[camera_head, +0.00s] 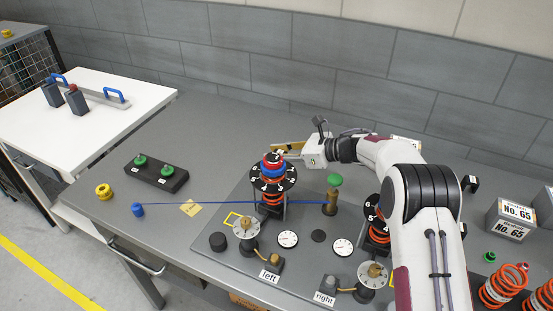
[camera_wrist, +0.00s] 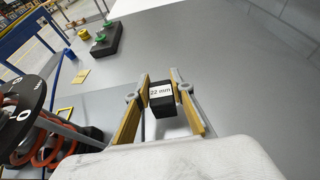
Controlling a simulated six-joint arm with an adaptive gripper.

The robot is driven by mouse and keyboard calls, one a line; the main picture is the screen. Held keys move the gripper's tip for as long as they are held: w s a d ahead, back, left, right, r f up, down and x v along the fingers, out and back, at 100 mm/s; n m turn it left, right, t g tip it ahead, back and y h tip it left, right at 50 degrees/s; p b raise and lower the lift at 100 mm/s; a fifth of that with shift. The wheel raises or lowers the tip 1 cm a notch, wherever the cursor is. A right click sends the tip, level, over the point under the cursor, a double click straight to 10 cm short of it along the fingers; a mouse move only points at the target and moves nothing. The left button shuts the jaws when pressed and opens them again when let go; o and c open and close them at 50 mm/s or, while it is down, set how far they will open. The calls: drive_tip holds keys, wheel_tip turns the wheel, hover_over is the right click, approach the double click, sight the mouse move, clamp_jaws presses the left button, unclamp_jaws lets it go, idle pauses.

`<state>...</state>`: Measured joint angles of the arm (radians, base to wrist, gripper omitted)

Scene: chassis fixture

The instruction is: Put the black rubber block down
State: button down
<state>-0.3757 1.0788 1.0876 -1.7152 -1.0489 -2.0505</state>
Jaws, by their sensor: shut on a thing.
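The black rubber block (camera_wrist: 163,105) carries a white label reading "22 mm". It sits between the two yellow-brown fingers of my gripper (camera_wrist: 160,82), which are shut on it. In the head view my gripper (camera_head: 288,149) reaches left behind the left spring tower (camera_head: 272,185), over the grey bench. The block is hard to make out there. In the wrist view the bench lies behind the block. I cannot tell the gap between block and bench.
The fixture plate with dials (camera_head: 288,239) and the right spring unit (camera_head: 377,233) is in front. A black box with green buttons (camera_head: 157,174), a yellow ring (camera_head: 103,191) and a yellow note (camera_head: 191,208) lie left. The bench's back strip is largely clear.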

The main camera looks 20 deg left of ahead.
drive_tip(key=shift+f, duration=1.25)
drive_tip(key=shift+f, duration=0.1)
drive_tip(key=c, duration=1.8)
unclamp_jaws()
drive_tip(key=shift+o, duration=0.2)
drive_tip(key=shift+d, duration=0.1)
drive_tip(key=v, duration=1.2)
